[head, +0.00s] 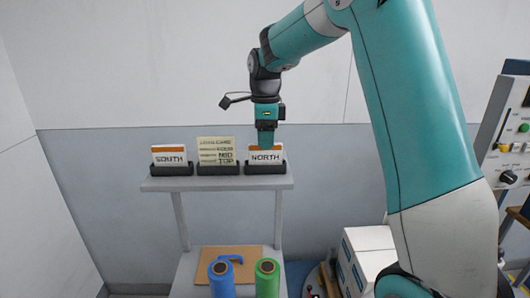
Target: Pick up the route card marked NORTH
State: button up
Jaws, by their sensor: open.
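The route card marked NORTH (265,158) is white with an orange band along its top. It stands upright in the right-hand black holder (265,169) on a narrow shelf in the head view. My gripper (266,142) points down directly over this card and overlaps its top middle in the picture. Its fingertips are small and partly merged with the card, so I cannot tell whether they touch it. The card marked SOUTH (170,157), white and orange, stands in the left holder. A cream card with several printed lines (216,151) stands in the middle holder.
The shelf (217,184) is on posts against the wall. Below it are a blue roll (221,280), a green roll (267,280) and a brown board (245,259). White boxes (368,256) stand lower right. A control panel (512,130) is at the right edge.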

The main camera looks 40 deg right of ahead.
jog(key=shift+f, duration=0.25)
grip_shut()
jog(key=shift+r, duration=0.15)
